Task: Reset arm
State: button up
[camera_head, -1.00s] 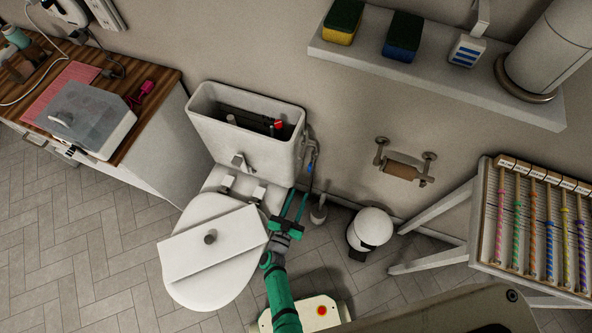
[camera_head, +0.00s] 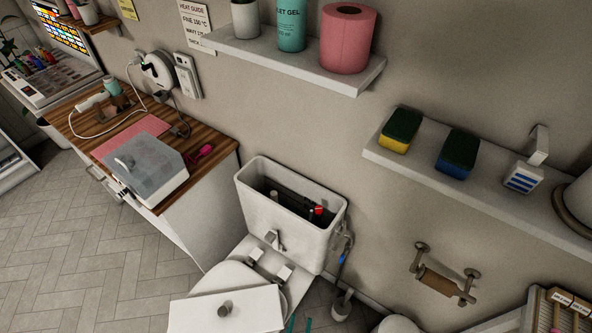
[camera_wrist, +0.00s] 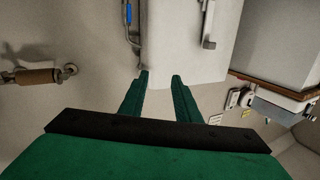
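My gripper (camera_wrist: 160,82) shows in the wrist view with its two green fingers apart and nothing held between them. Beyond the fingertips is the white toilet tank (camera_wrist: 185,40). In the head view only the teal fingertips of my gripper (camera_head: 300,323) show at the bottom edge, beside the toilet's right side. The rest of my arm is out of that view. The open toilet tank (camera_head: 290,220) stands above them, with a red-topped part inside. The tank lid (camera_head: 228,311) lies across the toilet seat.
The toilet paper holder (camera_head: 440,278) and the sponge shelf (camera_head: 470,185) are on the wall at right. A blue-handled valve (camera_wrist: 128,14) and hose are near the tank. A wooden-topped cabinet (camera_head: 215,160) stands at left. Floor at lower left is clear.

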jog(key=s+r+n+y, duration=0.1)
jog(key=s+r, duration=0.4)
jog(key=r, duration=0.4)
jog(key=s+a+r+n+g+y, duration=0.1)
jog(key=s+r, duration=0.4)
jog(key=r, duration=0.5)
jog(key=shift+s+n+g+y, duration=0.2)
jog(key=shift+n+g+y, duration=0.1)
jog(key=shift+n+y, duration=0.5)
